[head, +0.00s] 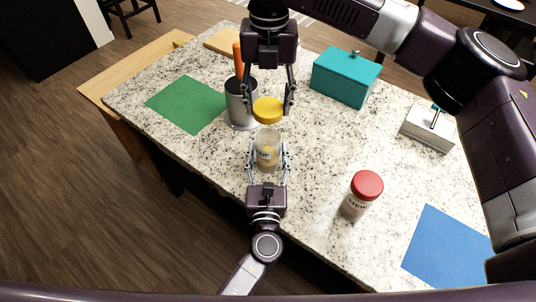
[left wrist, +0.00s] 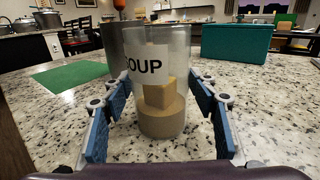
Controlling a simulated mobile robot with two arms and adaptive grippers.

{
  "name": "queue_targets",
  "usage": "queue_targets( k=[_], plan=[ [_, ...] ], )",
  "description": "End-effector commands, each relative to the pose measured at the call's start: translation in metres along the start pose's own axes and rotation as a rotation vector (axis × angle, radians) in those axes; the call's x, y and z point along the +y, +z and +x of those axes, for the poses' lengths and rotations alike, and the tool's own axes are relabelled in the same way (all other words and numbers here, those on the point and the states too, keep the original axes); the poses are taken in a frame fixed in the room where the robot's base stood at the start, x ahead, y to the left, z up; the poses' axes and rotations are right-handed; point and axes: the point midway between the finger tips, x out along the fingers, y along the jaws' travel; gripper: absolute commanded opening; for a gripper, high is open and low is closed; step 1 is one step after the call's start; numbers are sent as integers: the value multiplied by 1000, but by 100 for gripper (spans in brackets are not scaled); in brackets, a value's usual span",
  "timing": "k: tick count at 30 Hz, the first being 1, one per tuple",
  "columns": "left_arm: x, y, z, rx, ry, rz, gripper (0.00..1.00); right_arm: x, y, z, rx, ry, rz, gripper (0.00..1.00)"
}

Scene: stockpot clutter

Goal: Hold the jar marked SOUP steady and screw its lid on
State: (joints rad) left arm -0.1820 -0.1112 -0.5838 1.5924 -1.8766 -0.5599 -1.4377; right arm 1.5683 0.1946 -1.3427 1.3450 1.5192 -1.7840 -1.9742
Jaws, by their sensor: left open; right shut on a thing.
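The clear jar marked SOUP (head: 267,158) stands upright and open-topped on the speckled counter, with tan contents. In the left wrist view the jar (left wrist: 162,95) shows its label, partly cut off at the left. My left gripper (head: 267,152) is open, with one finger on each side of the jar. In the left wrist view its blue pads (left wrist: 160,108) stand apart from the glass. My right gripper (head: 269,112) comes from above and is shut on the yellow lid (head: 268,108). The lid is above the jar, apart from it. The lid is not visible in the left wrist view.
A grey metal pot (head: 236,98) with an orange-handled tool stands close behind the jar. A red-lidded jar (head: 360,196) is at the right. A teal box (head: 345,78), a white handled box (head: 428,128), a green mat (head: 186,104) and a blue mat (head: 447,248) lie around.

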Motion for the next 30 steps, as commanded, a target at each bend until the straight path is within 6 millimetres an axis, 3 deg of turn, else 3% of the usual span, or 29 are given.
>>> queue_targets(
  k=[3, 9, 22, 30],
  plan=[
    [0, 0, 23, -1, 0, 0, 54, 0, 0, 0, 0, 0, 0, 31],
    [0, 0, 48, 0, -1, 1, 54, 0, 0, 0, 0, 0, 0, 31],
    [0, -1, 56, 1, -1, 0, 54, 0, 0, 0, 0, 0, 0, 31],
    [0, 0, 56, 1, -1, 0, 26, 0, 0, 0, 0, 0, 0, 31]
  ],
)
